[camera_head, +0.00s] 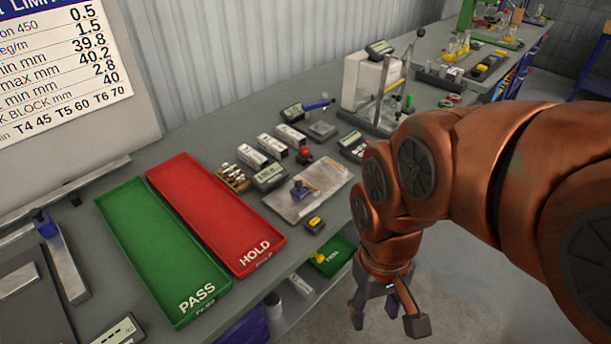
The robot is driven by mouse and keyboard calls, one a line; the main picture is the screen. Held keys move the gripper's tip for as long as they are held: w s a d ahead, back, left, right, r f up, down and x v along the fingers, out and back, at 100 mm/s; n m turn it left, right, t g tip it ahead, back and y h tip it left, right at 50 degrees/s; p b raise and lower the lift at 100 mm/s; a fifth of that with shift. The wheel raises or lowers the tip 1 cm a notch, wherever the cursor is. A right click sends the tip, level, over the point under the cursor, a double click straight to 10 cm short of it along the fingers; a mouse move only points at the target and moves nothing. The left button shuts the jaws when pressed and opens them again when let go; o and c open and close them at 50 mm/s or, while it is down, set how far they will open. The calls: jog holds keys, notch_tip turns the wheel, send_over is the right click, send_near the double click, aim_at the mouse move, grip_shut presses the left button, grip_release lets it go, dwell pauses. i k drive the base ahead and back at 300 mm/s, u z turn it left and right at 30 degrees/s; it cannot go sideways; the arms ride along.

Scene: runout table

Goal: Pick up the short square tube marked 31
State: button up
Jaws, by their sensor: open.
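I cannot read the number 31 on anything, so I cannot tell which object is the short square tube. Several short, pale, box-shaped pieces lie in a row on the bench behind the trays: one piece (252,157), a second piece (272,147) and a third piece (290,135). My gripper (388,320) hangs at the lower right, its fingers spread open and empty. It is off the front edge of the bench, over the floor, well apart from these pieces.
A green PASS tray (187,316) and a red HOLD tray (243,271) lie empty on the grey bench (88,232). A flat grey plate (325,176) and a small green bin (345,246) are nearby. A measuring stand (362,82) stands farther back. My arm covers part of the bench.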

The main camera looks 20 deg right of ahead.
aim_at(253, 158)
jog(key=z, duration=1.5)
jog(key=i, duration=0.95)
jog(key=u, duration=3.55)
jog(key=i, duration=0.5)
jog(key=z, duration=0.05)
